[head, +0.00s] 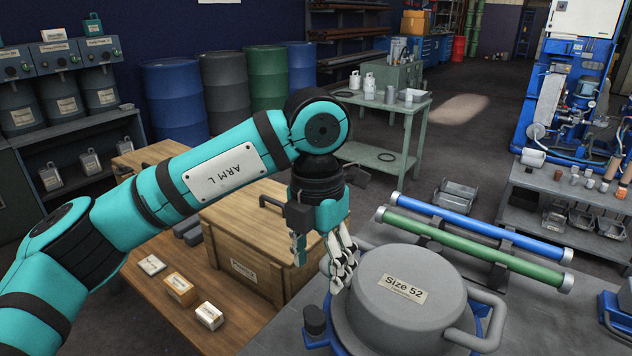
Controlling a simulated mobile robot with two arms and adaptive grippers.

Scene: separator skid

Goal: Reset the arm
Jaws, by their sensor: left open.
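My left arm comes in from the left, teal and black with an "ARM L" plate. Its left gripper (327,262) hangs fingers down, open and empty, at the left edge of the grey lidded vessel marked "Size 52" (410,283). Whether a fingertip touches the vessel I cannot tell. The vessel sits in a blue ring holder at the bottom right of the picture and has side handles. My right gripper is not in view.
A wooden crate (258,236) stands left of my gripper on a wooden table, near small boxes (180,288). A blue tube (475,229) and a green tube (470,248) lie on supports behind the vessel. Drums (175,97) stand at the back. Open floor lies beyond the grey table.

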